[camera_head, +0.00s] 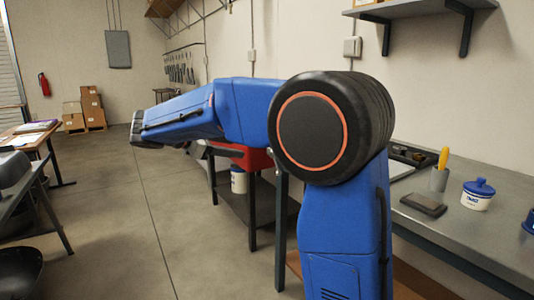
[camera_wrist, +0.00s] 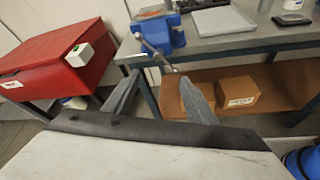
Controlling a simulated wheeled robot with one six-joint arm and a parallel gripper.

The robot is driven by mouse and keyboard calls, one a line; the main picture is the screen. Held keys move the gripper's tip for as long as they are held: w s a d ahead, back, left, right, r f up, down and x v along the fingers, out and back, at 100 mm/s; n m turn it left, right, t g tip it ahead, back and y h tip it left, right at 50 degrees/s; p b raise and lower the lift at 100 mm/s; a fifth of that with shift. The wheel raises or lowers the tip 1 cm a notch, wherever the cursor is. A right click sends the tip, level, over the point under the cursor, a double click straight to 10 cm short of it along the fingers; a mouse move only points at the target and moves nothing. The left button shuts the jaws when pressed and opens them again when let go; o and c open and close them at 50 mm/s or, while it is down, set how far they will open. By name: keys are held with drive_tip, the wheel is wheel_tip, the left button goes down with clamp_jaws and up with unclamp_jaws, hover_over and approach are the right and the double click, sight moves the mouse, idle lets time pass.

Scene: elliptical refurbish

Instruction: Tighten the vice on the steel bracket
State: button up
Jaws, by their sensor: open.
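The blue vice (camera_wrist: 160,32) stands at the front edge of a grey workbench in the wrist view, with its metal handle bar (camera_wrist: 152,50) hanging on the near side. My gripper (camera_wrist: 160,64) is open and empty, its two grey fingers spread apart below and in front of the vice. The fingers look clear of the handle, though the gap is hard to judge. In the head view my arm hides much of the middle and the vice does not show.
A red chest (camera_wrist: 50,62) with a white-and-green box (camera_wrist: 90,42) on it stands left of the bench. A cardboard box (camera_wrist: 238,93) sits on the bench's lower shelf (camera_wrist: 290,88). Open floor (camera_head: 125,220) lies left of my arm.

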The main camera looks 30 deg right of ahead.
drive_tip(key=x, duration=1.7)
drive_tip(key=shift+d, duration=0.15)
